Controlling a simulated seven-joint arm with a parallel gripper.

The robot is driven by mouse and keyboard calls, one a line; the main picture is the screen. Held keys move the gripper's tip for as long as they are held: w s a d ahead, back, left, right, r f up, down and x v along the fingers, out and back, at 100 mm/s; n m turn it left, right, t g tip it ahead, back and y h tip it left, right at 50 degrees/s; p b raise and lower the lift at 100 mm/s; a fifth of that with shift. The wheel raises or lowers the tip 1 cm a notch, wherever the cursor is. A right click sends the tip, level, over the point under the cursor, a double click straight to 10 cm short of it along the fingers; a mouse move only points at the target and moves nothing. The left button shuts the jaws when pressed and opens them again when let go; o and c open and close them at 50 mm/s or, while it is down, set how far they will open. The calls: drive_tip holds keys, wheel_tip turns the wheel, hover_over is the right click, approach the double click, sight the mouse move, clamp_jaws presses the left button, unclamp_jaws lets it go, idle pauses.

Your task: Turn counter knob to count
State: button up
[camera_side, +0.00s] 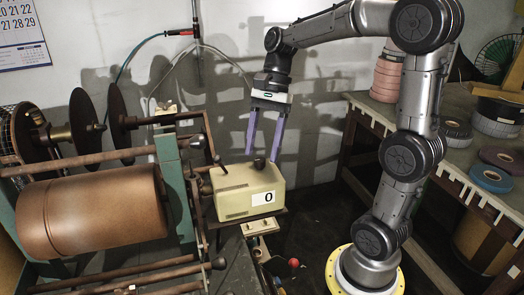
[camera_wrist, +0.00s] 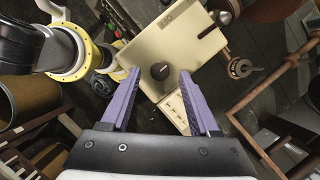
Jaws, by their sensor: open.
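The counter is a cream box (camera_side: 240,192) on the winding machine's frame. Its white display (camera_side: 263,198) reads 0. A dark round knob (camera_side: 260,162) stands on its top; in the wrist view the knob (camera_wrist: 159,71) shows beyond and between the fingertips. My gripper (camera_side: 265,152) points down just above the counter top, with its purple fingers open around the knob's position. In the wrist view my gripper (camera_wrist: 157,72) has a wide empty gap between its fingers. Whether the fingertips reach down beside the knob cannot be told.
A large copper-coloured roller (camera_side: 95,210) and dark discs (camera_side: 85,120) are left of the counter. A lever with a dark ball (camera_side: 217,160) stands close to the counter's left side. A shelf bench with tape rolls (camera_side: 490,180) is at the right.

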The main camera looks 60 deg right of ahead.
drive_tip(key=shift+a+f, duration=0.25)
drive_tip(key=shift+f, duration=0.35)
clamp_jaws()
